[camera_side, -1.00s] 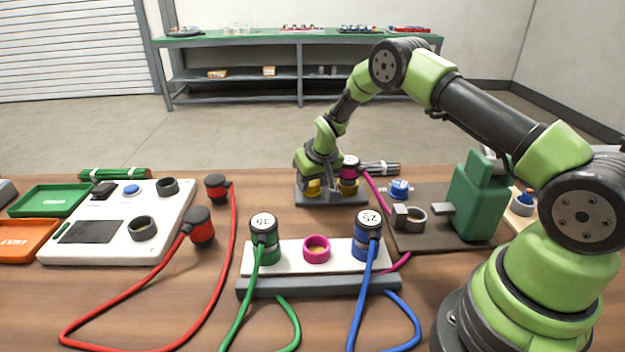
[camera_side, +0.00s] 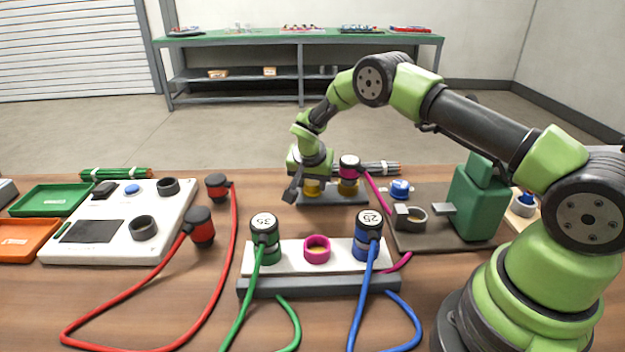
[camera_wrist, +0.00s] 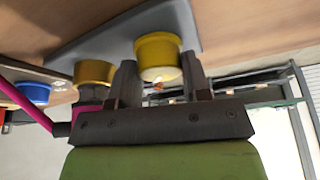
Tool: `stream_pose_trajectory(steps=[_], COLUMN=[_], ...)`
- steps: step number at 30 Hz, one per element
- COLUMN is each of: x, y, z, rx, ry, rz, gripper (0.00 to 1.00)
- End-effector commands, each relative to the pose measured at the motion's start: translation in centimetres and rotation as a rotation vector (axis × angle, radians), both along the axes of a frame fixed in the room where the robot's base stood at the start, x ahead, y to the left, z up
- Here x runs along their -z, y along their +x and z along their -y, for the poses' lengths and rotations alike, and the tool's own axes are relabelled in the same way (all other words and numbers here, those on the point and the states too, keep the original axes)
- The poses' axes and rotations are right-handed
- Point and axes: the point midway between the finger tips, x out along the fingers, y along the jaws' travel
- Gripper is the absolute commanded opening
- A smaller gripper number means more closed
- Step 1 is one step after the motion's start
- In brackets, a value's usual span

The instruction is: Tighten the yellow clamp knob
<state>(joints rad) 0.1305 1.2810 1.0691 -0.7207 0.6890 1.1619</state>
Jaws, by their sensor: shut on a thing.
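The yellow clamp knob (camera_wrist: 158,50) is a short round knob on a grey base plate (camera_wrist: 105,38) in the wrist view. My gripper (camera_wrist: 159,66) has one dark finger on each side of the knob and is shut on it. In the side view the knob (camera_side: 312,187) shows at the left of the base plate (camera_side: 333,199), partly hidden by my gripper (camera_side: 306,187). A gold-coloured fitting (camera_wrist: 95,72) stands beside the knob, close to one finger. A magenta-banded plug (camera_side: 349,168) with a cable is on that fitting.
A bundle of grey rods (camera_side: 382,168) lies behind the base plate. A green block fixture (camera_side: 474,205) stands to the right. In front is a white socket strip (camera_side: 290,256) with green and blue plugs. Red cables and a white panel (camera_side: 75,250) lie to the left.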

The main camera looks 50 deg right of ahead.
Motion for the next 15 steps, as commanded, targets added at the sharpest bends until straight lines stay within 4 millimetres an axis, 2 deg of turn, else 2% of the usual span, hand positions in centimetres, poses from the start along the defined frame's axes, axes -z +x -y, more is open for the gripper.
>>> stream_pose_trajectory(steps=[15], x=[0.04], y=[0.04], z=[-0.21], rx=[0.076], ry=[0.004], rz=[0.001], gripper=[0.20])
